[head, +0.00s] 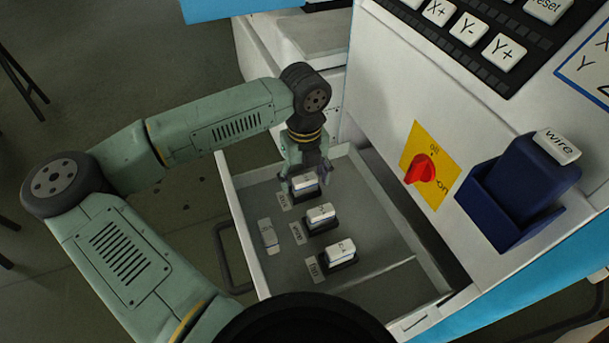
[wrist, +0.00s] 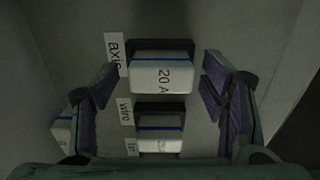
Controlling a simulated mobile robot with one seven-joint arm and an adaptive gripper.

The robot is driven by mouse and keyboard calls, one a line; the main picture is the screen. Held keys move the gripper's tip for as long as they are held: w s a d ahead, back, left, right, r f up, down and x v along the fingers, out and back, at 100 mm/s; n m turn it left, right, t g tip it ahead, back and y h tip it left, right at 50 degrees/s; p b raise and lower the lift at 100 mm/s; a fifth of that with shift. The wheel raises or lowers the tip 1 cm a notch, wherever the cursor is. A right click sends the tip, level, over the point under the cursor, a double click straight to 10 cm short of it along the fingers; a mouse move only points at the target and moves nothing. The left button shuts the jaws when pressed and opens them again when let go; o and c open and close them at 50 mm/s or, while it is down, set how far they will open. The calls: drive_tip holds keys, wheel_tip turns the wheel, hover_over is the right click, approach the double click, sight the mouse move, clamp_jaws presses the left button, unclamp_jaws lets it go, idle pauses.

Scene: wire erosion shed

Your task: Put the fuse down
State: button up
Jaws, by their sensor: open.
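A white fuse marked "20 A" (wrist: 162,76) with a blue stripe sits in a dark holder (wrist: 160,45) beside the label "axis" (wrist: 113,47). In the head view this fuse (head: 304,184) is in the far holder of the open drawer. My gripper (wrist: 160,88) is open, with one purple-padded finger on each side of this fuse and visible gaps to it. In the head view my gripper (head: 306,172) points down into the drawer, low over the far holder.
The drawer (head: 230,200) holds two more holders with fuses, a middle one (head: 320,214) and a near one (head: 340,250). A loose white block (head: 268,233) lies left of them. The machine front with a red switch (head: 420,170) and a blue box (head: 505,200) rises at right.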

sight(305, 178)
wheel_tip(305, 178, up, 13)
drive_tip(key=b, duration=0.1)
drive_tip(key=shift+b, duration=0.35)
drive_tip(key=shift+f, duration=0.1)
